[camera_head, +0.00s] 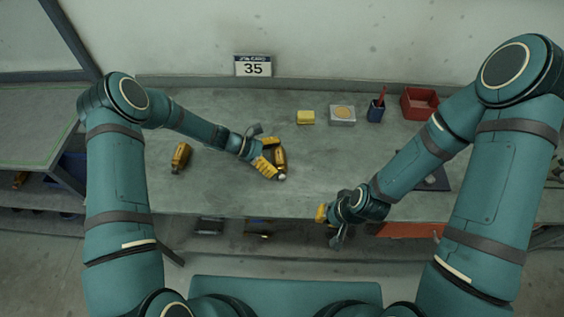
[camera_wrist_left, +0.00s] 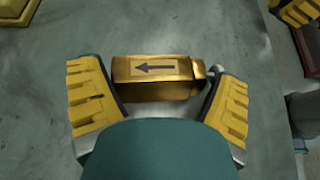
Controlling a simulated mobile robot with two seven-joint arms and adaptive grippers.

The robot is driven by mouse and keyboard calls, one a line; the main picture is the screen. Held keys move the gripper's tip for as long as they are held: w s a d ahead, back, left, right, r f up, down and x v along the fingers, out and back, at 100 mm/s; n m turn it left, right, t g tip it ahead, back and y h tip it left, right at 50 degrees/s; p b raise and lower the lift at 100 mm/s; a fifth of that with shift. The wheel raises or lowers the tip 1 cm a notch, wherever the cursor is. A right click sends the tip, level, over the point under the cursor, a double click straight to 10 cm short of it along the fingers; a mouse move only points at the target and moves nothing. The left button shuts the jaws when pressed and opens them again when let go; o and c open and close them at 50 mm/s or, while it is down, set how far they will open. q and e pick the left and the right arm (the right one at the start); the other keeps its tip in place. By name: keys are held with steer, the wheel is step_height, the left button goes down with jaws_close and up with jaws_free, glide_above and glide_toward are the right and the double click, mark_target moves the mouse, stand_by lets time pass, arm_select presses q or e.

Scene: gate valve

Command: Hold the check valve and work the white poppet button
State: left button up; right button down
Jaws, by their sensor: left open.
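A brass check valve (camera_head: 280,158) lies on the bench, with a small white button (camera_head: 281,177) at its near end. My left gripper (camera_head: 267,155) is open, its yellow fingers at this valve. In the left wrist view the valve (camera_wrist_left: 152,78) lies across the space between my left gripper's fingers (camera_wrist_left: 157,100), with an arrow pointing left on its label. The button end is by the right finger and partly hidden. My right gripper (camera_head: 325,213) is at the bench's front edge, away from the valve; its jaw opening is unclear.
Another brass valve (camera_head: 180,157) lies to the left. Along the back are a yellow block (camera_head: 306,118), a grey box (camera_head: 342,115), a blue pen cup (camera_head: 376,112) and a red bin (camera_head: 419,103). A sign reading 35 (camera_head: 253,66) is behind. The bench middle is clear.

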arm_select(q)
steer(key=c, duration=0.4)
stand_by(1.3)
